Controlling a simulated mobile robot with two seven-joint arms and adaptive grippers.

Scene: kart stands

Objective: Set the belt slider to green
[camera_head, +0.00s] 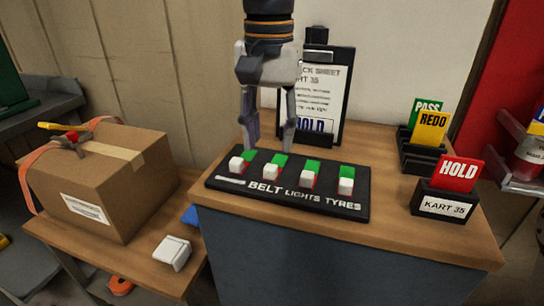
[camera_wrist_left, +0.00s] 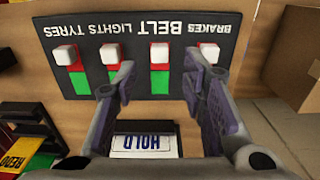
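A black slider panel (camera_head: 258,200) lies on the wooden counter, with several white-knobbed sliders in a row. The belt slider's white knob (camera_head: 271,170) is second from the left in the head view. It sits at the near, label-side end, with red beside it and green showing at the far side. In the wrist view the panel (camera_wrist_left: 262,12) appears upside down, with the belt knob (camera_wrist_left: 160,52) above red and green. My left gripper (camera_head: 270,148) is open and empty, pointing down over the far side of the panel; its fingers (camera_wrist_left: 160,75) straddle the belt column in the wrist view. My right gripper is not in view.
A clipboard (camera_head: 340,92) stands behind the panel. A HOLD card (camera_head: 459,173) in a black holder and a rack with PASS and REDO cards (camera_head: 431,126) stand right. A cardboard box (camera_head: 110,180) sits on a lower table to the left.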

